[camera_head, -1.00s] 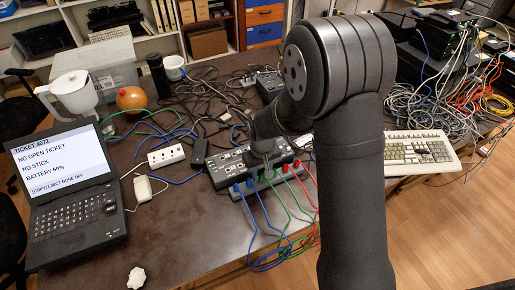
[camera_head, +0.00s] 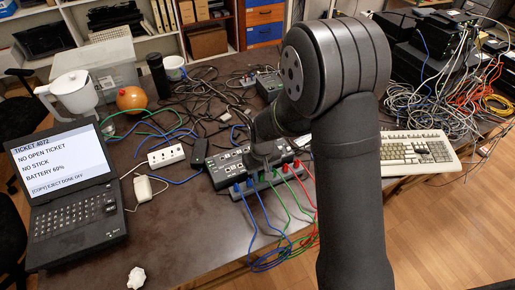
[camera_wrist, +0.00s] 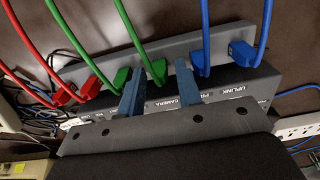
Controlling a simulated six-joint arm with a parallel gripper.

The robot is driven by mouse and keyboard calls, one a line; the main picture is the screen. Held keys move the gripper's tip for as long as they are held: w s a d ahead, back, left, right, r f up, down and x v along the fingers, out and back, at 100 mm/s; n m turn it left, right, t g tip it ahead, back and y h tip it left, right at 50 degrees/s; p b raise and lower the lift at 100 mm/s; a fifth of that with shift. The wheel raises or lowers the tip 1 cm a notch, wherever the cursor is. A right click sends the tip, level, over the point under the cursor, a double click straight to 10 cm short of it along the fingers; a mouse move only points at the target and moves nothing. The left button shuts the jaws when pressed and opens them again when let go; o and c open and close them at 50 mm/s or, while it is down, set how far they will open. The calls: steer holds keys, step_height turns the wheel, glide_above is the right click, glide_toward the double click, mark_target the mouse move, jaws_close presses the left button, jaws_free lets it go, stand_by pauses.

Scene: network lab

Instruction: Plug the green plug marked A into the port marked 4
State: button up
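Two green plugs with green cables show in the wrist view: one (camera_wrist: 157,72) in line with the gap between my fingers, the other (camera_wrist: 122,80) just left of my left finger. My gripper (camera_wrist: 159,67) is open, its two blue fingers apart; I cannot tell whether they touch a plug. The plugs stand in a row along a grey strip (camera_wrist: 180,45) beside a dark labelled panel (camera_wrist: 220,84), where "UPLINK" and "CAMERA" can be read. Marks A and 4 are not legible. In the head view my wrist partly hides the port box (camera_head: 226,170).
Blue plugs (camera_wrist: 240,54) stand to the right in the wrist view, red plugs (camera_wrist: 90,88) to the left. Their cables loop close around my gripper. A power strip (camera_head: 166,156), a laptop (camera_head: 70,190) and a keyboard (camera_head: 415,150) lie nearby.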

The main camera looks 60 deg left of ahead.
jaws_close()
steer(key=shift+r, duration=0.15)
steer(key=shift+r, duration=2)
steer(key=w+a+r, duration=0.2)
steer(key=a, duration=0.4)
steer(key=w+a+r, duration=0.2)
steer(key=a, duration=0.5)
steer(key=shift+w+f, duration=0.2)
steer(key=shift+f, duration=2.2)
